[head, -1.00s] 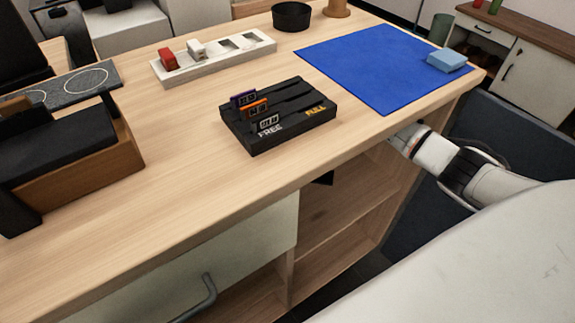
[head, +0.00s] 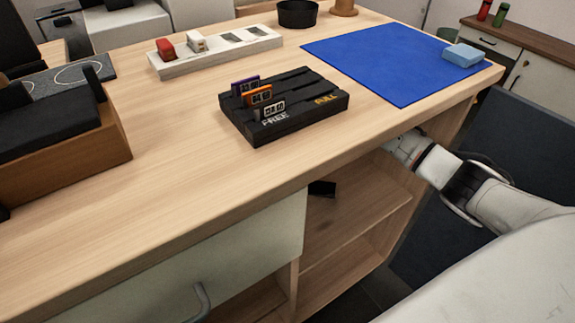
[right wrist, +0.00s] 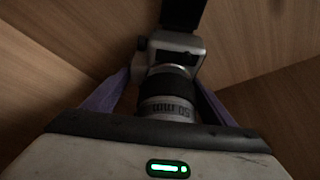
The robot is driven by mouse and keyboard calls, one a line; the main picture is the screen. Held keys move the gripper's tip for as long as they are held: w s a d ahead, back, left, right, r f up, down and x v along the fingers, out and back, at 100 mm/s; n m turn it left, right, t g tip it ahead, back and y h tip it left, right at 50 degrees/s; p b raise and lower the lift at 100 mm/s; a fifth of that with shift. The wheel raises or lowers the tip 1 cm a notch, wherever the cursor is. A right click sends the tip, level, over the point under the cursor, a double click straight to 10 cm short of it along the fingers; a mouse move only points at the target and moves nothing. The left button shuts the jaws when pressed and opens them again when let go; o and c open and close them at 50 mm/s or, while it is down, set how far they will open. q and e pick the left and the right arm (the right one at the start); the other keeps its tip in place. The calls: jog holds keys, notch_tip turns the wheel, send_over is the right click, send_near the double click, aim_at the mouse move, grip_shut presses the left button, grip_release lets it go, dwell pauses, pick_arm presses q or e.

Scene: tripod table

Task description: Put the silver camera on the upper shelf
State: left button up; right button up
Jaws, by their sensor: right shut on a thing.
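The silver camera (right wrist: 178,50), with a black "50 mm" lens, is between the purple-grey fingers of my right gripper (right wrist: 160,90), which is shut on it. The lens points back toward my wrist. In the head view my right arm reaches in under the tabletop's right edge; the gripper and camera are hidden there. The upper shelf (head: 355,218) is a wooden board in the open cabinet below the tabletop. A small black thing (head: 321,187) shows in that compartment; I cannot tell what it is. My left gripper is not in view.
Wooden walls enclose the camera in the wrist view. On the tabletop (head: 190,185) are a black card holder (head: 300,119), a blue mat (head: 385,65), a white tray (head: 165,68) and a black bowl (head: 297,14). A white drawer front (head: 220,270) is left of the shelves.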

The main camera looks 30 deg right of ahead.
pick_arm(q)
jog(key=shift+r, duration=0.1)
pick_arm(e)
jog(key=shift+f, duration=0.25)
jog(key=shift+f, duration=0.15)
jog(key=shift+c, duration=1.3)
jog(key=o, duration=2)
jog(key=shift+f, duration=0.3)
jog(key=shift+o, duration=0.2)
jog(key=shift+r, duration=0.1)
